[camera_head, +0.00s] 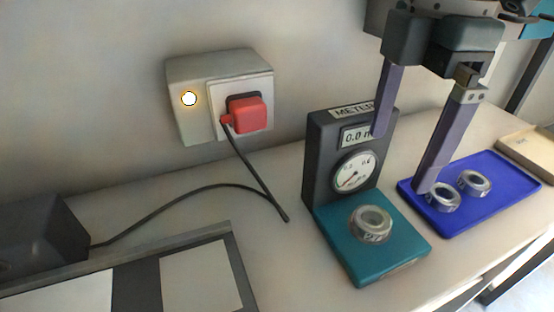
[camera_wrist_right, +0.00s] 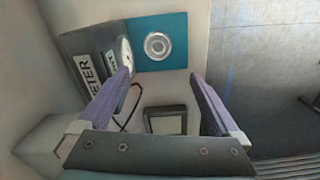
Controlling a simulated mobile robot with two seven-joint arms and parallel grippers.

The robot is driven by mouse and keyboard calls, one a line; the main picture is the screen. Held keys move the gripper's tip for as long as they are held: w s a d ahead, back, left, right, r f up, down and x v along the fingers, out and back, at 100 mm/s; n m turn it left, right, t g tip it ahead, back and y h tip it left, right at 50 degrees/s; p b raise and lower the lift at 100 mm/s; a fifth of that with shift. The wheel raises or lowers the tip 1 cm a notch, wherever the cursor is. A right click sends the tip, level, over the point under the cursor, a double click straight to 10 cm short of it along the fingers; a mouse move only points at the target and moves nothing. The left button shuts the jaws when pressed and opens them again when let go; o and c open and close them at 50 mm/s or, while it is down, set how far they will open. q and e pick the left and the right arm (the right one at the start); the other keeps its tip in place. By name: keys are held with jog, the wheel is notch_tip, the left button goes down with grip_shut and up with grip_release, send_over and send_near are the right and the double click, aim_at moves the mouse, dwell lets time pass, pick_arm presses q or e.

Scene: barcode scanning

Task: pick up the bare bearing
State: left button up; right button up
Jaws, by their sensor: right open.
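A metal ring bearing (camera_head: 371,223) with dark marks on its side lies flat on the teal plate (camera_head: 402,262) of the meter. In the right wrist view the same bearing (camera_wrist_right: 157,46) shows from above, beyond the fingertips. Two more ring bearings, one at the left (camera_head: 442,197) and one at the right (camera_head: 474,183), lie on a blue tray (camera_head: 470,225); both seem to carry marks. I cannot tell surely which ring is bare. My right gripper (camera_head: 402,163) is open and empty, above and behind the plate's bearing. My left gripper is not in view.
The dark meter (camera_head: 318,165) with a round dial stands upright behind the plate, close to my right fingers. A wall socket box (camera_head: 185,120) with a red plug (camera_head: 248,113) trails a black cable across the table. A dark-framed panel (camera_head: 237,262) lies front left.

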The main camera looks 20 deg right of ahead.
send_over(374, 217)
jog(key=f, duration=0.6)
jog(key=shift+s+f+b, duration=0.25)
jog(key=shift+f+b, duration=0.05)
jog(key=shift+f, duration=0.05)
jog(key=shift+w+f, duration=0.2)
jog(key=shift+f, duration=2.55)
grip_shut()
